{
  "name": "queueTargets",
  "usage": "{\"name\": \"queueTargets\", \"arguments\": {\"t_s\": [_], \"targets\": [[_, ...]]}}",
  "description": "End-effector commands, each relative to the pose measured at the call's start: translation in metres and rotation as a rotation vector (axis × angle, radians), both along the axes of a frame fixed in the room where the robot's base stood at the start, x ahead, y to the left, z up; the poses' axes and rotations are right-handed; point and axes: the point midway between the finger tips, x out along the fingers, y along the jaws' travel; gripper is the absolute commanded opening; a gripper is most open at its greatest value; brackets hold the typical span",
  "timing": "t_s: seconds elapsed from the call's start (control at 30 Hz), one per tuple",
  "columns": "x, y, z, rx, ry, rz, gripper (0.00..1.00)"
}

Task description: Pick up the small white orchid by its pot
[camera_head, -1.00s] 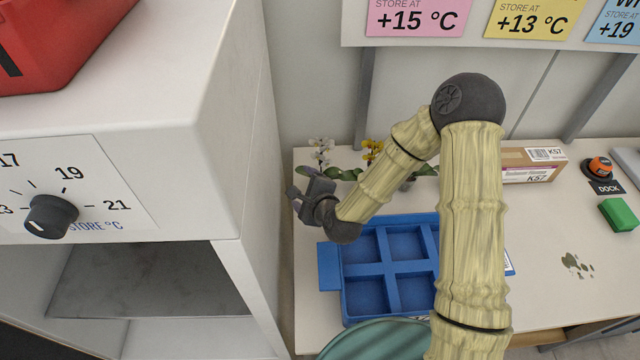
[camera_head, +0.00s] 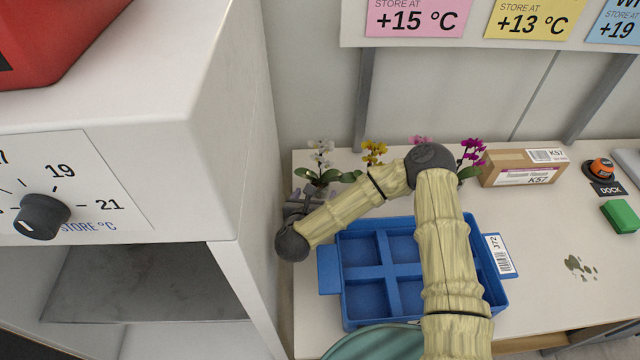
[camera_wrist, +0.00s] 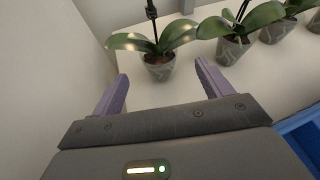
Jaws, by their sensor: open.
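The small white orchid (camera_head: 321,150) stands at the back left of the bench, beside the white cabinet. In the wrist view its marbled grey pot (camera_wrist: 159,68) sits upright on the bench, with broad green leaves (camera_wrist: 135,41) spreading over it. My gripper (camera_wrist: 160,88) is open, its two purple fingers apart and nothing between them. The pot lies just ahead of the fingertips, roughly centred between them. In the head view my gripper (camera_head: 303,195) is just in front of the orchid and hides its pot. The white flowers are outside the wrist view.
Yellow (camera_head: 373,150), pink (camera_head: 421,140) and magenta (camera_head: 471,154) orchids stand in a row to the right. A second pot (camera_wrist: 233,50) is close by. An empty blue divided tray (camera_head: 328,270) lies in front. The white cabinet (camera_head: 255,150) walls off the left. A cardboard box (camera_head: 524,167) stands farther right.

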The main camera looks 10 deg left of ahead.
Motion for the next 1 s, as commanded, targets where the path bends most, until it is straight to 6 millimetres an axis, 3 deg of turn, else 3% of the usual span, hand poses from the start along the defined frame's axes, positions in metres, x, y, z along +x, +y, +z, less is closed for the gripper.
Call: {"name": "queueTargets", "arguments": {"t_s": [0.23, 0.6, 1.0], "targets": [[0.020, -0.001, -0.007, -0.002, 0.000, -0.001, 0.78], [0.025, -0.001, -0.008, -0.002, -0.001, 0.000, 0.78], [0.071, -0.004, -0.024, -0.002, 0.000, -0.004, 0.78]]}}
